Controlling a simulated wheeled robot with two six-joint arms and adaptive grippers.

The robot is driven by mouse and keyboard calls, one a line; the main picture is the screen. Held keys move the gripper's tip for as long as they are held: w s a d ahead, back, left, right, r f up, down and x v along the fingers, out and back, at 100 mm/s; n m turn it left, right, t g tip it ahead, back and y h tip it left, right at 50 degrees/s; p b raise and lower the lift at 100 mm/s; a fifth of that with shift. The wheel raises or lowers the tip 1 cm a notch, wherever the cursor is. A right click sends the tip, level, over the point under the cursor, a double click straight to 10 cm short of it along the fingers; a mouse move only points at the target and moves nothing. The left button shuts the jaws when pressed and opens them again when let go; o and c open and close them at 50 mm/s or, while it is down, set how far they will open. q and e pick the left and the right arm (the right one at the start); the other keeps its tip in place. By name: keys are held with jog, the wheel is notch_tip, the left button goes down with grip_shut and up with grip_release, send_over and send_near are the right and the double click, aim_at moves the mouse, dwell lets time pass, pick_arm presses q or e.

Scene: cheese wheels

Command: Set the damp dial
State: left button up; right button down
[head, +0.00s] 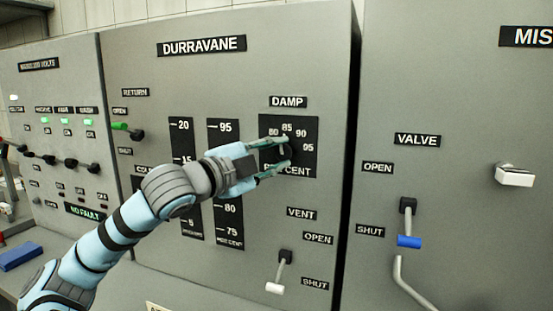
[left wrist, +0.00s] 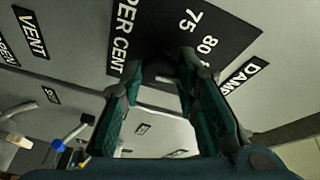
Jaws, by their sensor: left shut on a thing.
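The damp dial plate (head: 310,165) is a black square on the grey Durravane cabinet, under the label DAMP (head: 288,101). It shows 80, 85, 90 and 95, with PER CENT below, partly covered by my gripper. My left gripper (head: 280,153) reaches in from the left, with its two green fingers at the plate, one above the other. It is shut on the dark dial knob (left wrist: 165,58), which shows only dimly between the fingertips in the left wrist view. The knob's pointer is hidden, so I cannot tell its setting. My right gripper is not in view.
A vent lever (head: 281,270) sits below the dial, near SHUT. On the right cabinet are a valve lever with a blue grip (head: 409,241) and a white handle (head: 515,175). A green-tipped return lever (head: 128,129) is at the left. My arm crosses the gauges.

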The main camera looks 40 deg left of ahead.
pick_arm(q)
jog(key=shift+o, duration=0.6)
jog(key=shift+a+r, duration=0.25)
jog(key=shift+r, duration=0.25)
